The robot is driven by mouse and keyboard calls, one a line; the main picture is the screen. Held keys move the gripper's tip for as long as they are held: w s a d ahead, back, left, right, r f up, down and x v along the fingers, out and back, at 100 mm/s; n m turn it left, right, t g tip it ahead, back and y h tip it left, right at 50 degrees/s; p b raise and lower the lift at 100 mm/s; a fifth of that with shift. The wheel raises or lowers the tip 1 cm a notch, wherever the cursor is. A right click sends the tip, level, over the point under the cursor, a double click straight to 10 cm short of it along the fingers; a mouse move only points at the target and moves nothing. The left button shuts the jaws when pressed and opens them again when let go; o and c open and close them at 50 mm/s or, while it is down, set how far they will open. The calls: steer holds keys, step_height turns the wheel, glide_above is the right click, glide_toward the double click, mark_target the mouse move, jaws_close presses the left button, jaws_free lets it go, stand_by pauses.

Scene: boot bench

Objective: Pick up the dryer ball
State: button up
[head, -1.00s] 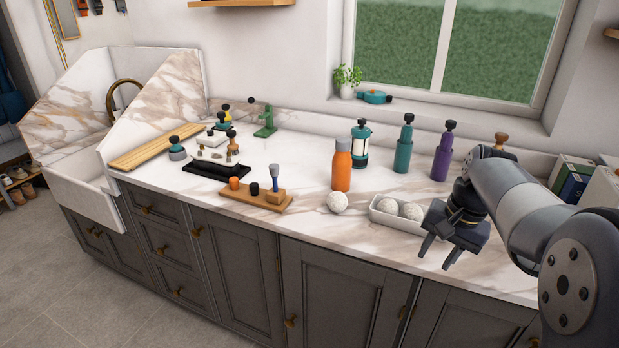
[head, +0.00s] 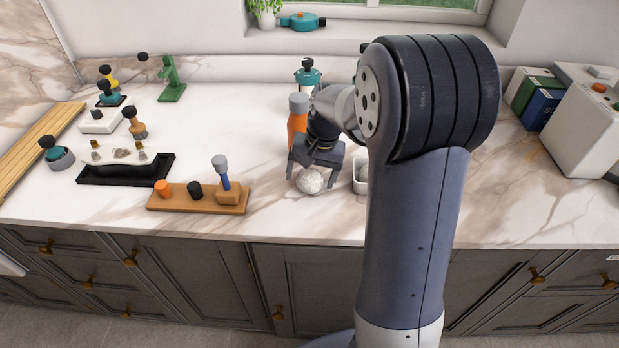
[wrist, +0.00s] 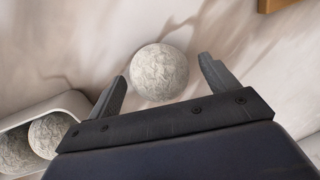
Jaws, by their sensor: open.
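The dryer ball (head: 311,181) is a whitish, textured ball resting on the marble countertop, in front of the orange bottle. My gripper (head: 308,172) is open, with its fingers pointing down around the ball in the head view. In the wrist view the ball (wrist: 159,72) lies ahead, between the lines of the two open fingers (wrist: 163,85), nearer the left finger. I see clear space between the ball and the right finger. Two similar balls (wrist: 48,135) sit in a white tray (wrist: 72,101) at the left of the wrist view.
The orange bottle (head: 297,128) stands close behind my gripper. The white tray (head: 360,175) is just right of the ball, mostly hidden by my arm. A wooden board with small items (head: 197,202) lies to the left. Bare countertop (head: 275,215) lies in front.

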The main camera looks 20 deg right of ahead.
steer(key=shift+a+f, duration=0.1)
steer(key=shift+f, duration=0.25)
steer(key=shift+c, duration=0.3)
steer(key=c, duration=1)
